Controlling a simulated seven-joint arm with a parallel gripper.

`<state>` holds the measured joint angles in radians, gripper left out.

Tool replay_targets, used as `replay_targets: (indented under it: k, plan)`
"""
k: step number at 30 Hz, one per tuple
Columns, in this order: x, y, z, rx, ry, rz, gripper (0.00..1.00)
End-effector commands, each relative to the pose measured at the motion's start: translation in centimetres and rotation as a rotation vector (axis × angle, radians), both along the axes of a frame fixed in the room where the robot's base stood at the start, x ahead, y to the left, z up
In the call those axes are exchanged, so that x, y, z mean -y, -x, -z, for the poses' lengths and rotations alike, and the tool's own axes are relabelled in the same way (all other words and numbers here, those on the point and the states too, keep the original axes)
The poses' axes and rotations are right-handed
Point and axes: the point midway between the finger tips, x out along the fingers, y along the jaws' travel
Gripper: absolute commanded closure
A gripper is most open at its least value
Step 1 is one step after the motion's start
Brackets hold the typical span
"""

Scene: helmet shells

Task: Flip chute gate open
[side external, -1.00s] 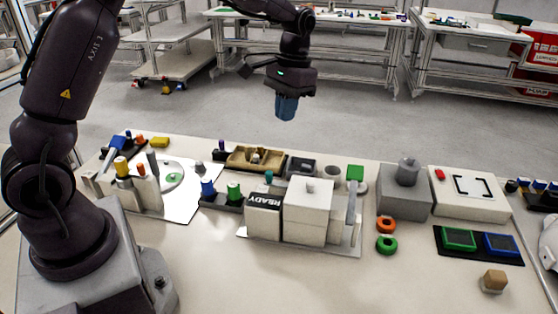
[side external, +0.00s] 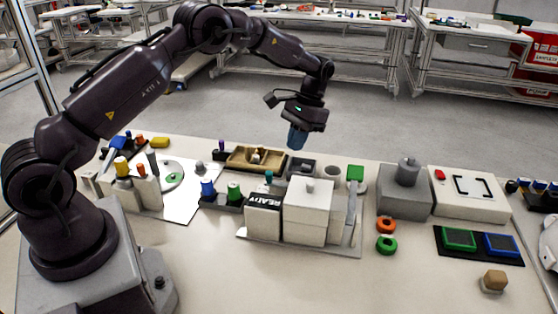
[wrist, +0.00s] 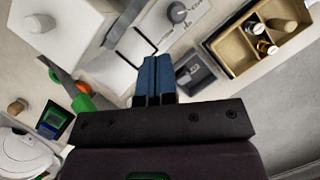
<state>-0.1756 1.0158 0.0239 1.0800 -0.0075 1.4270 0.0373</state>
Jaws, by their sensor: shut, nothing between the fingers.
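My gripper (side external: 297,138) hangs in the air above the far side of the bench, blue fingers pointing down. The fingers also show in the wrist view (wrist: 156,70), side by side, shut and empty. Below and nearer the camera stands a white box with a small knob (side external: 309,205) beside a box marked READY (side external: 263,218). The gripper touches none of these.
The front of the bench is mostly clear.

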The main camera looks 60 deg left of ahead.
Motion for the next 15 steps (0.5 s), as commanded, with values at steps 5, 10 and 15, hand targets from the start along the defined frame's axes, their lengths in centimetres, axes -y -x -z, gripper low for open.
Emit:
replay_targets:
  k: [5, 10, 15]
  plan:
    - [0.3, 1.6, 3.8, -0.005, 0.001, 0.000, 1.00]
    - [0.6, 3.5, 3.3, 0.000, 0.000, 0.000, 1.00]
    - [0.8, 4.7, 3.3, 0.001, 0.000, 0.000, 1.00]
